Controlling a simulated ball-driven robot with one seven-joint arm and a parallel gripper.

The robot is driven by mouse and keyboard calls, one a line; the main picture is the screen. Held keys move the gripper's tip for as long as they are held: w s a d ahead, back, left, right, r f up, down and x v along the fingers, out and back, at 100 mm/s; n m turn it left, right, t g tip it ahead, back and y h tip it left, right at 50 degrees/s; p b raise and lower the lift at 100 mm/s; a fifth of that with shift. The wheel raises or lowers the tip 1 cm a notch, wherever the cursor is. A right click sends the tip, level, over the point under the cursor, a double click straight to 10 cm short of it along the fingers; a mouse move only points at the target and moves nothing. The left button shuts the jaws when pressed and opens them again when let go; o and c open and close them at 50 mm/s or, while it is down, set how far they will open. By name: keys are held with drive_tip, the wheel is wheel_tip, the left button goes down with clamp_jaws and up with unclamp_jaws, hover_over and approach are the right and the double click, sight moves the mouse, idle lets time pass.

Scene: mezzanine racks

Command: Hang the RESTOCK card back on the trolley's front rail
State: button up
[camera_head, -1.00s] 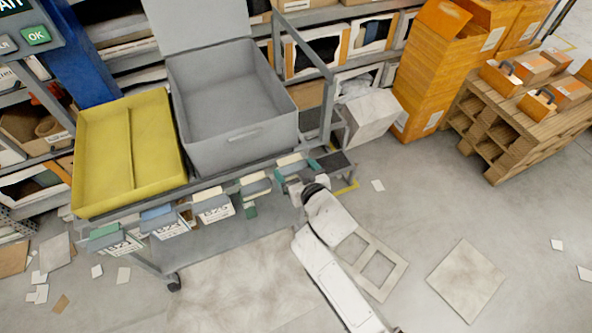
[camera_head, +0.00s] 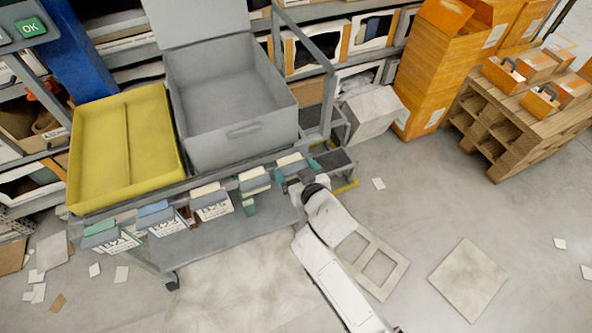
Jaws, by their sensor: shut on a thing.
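The trolley's front rail (camera_head: 228,177) runs along its near edge, below the yellow tray and the grey bin. Several cards hang there: a green-topped one (camera_head: 104,237), a blue-topped one (camera_head: 160,220), a white one (camera_head: 211,203) and a cream-topped one (camera_head: 254,181). My gripper (camera_head: 292,178) is at the rail's right end, shut on a card with a pale top (camera_head: 289,160) and a green part beside it. My wrist partly hides this card; I cannot read RESTOCK on it or tell whether it touches the rail.
The yellow tray (camera_head: 90,150) and grey bin (camera_head: 183,130) stand on the trolley. A trolley upright (camera_head: 327,105) rises close to the right. Orange boxes (camera_head: 425,90) and a wooden pallet (camera_head: 505,140) stand at the right. Flat cardboard and paper scraps lie on the floor; the right foreground is mostly clear.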

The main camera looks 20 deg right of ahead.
drive_tip(key=o, duration=1.1)
drive_tip(key=shift+c, duration=0.2)
drive_tip(key=v, duration=1)
drive_tip(key=shift+s+r+p, duration=0.25)
drive_tip(key=shift+s+p, duration=0.1)
drive_tip(key=s+d+f+m+g+h, duration=0.1)
drive_tip(key=s+d+f+g, duration=0.15)
drive_tip(key=s+d, duration=0.2)
drive_tip(key=s+d+f+g, duration=0.2)
drive_tip(key=s+d+g, duration=0.15)
drive_tip(key=s, duration=0.25)
drive_tip(key=s+g, duration=0.6)
drive_tip(key=s, duration=0.7)
drive_tip(key=shift+s+d+n+g+y, duration=0.3)
drive_tip(key=shift+y, duration=0.1)
drive_tip(key=shift+f, duration=0.15)
